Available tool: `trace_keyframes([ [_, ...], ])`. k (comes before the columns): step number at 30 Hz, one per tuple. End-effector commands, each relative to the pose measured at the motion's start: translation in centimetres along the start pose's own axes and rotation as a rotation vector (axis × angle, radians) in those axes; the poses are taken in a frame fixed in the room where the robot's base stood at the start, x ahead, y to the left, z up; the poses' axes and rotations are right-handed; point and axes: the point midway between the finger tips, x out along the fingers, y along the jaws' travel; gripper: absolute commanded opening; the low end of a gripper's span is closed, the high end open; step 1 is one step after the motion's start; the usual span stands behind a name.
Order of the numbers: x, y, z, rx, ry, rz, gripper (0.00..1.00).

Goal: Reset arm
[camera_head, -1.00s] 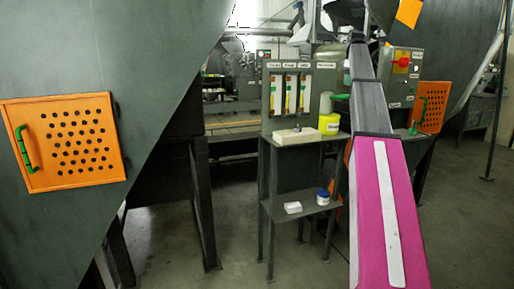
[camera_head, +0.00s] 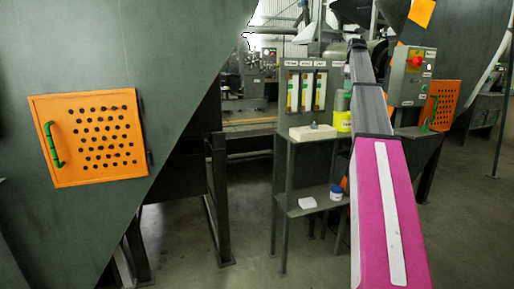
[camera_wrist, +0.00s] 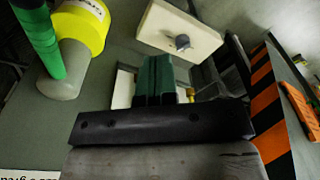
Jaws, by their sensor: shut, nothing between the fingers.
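My arm reaches forward over the right of the head view, its pink and grey links pointing away from me. My gripper (camera_wrist: 155,80) shows in the wrist view with its green fingers together and nothing between them. Its fingertips point toward the shelf stand, near a white block with a grey knob (camera_wrist: 180,32). In the head view the gripper itself is hard to make out, hidden behind the arm's far end.
A grey shelf stand (camera_head: 310,200) holds a white block (camera_head: 312,132) and a yellow container (camera_head: 342,121), which also shows in the wrist view (camera_wrist: 85,25). A control box with a red button (camera_head: 412,75) stands right. A large hopper with an orange perforated door (camera_head: 90,138) fills the left.

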Motion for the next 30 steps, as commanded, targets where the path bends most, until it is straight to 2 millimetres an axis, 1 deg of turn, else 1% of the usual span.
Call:
trace_keyframes([
  [1, 0.9, -0.3, 0.0, 0.008, -0.001, -0.001, 0.00],
  [5, 3.1, -0.8, -0.2, 0.034, -0.003, -0.002, 0.00],
  [8, 5.4, -1.4, -0.5, 0.060, -0.005, -0.002, 0.00],
  [11, 8.0, -2.1, -0.8, 0.091, -0.007, -0.003, 0.00],
  [12, 9.4, -2.5, -0.9, 0.106, -0.008, -0.004, 0.00],
  [13, 10.3, -2.8, -1.0, 0.118, -0.009, -0.003, 0.00],
  [14, 11.4, -3.2, -1.1, 0.131, -0.010, -0.004, 0.00],
  [17, 15.8, -4.9, -1.3, 0.185, -0.015, -0.005, 0.00],
  [18, 17.8, -5.7, -1.4, 0.210, -0.017, -0.005, 0.00],
  [20, 20.7, -6.9, -1.6, 0.248, -0.020, -0.005, 0.00],
  [21, 22.5, -7.7, -1.7, 0.273, -0.022, -0.004, 0.00],
  [23, 25.1, -8.9, -1.7, 0.310, -0.025, -0.003, 0.00],
  [24, 26.8, -9.8, -1.8, 0.334, -0.028, -0.003, 0.00],
  [29, 33.2, -13.5, -1.7, 0.427, -0.037, 0.001, 0.00],
  [30, 34.7, -14.5, -1.6, 0.451, -0.039, 0.002, 0.00],
])
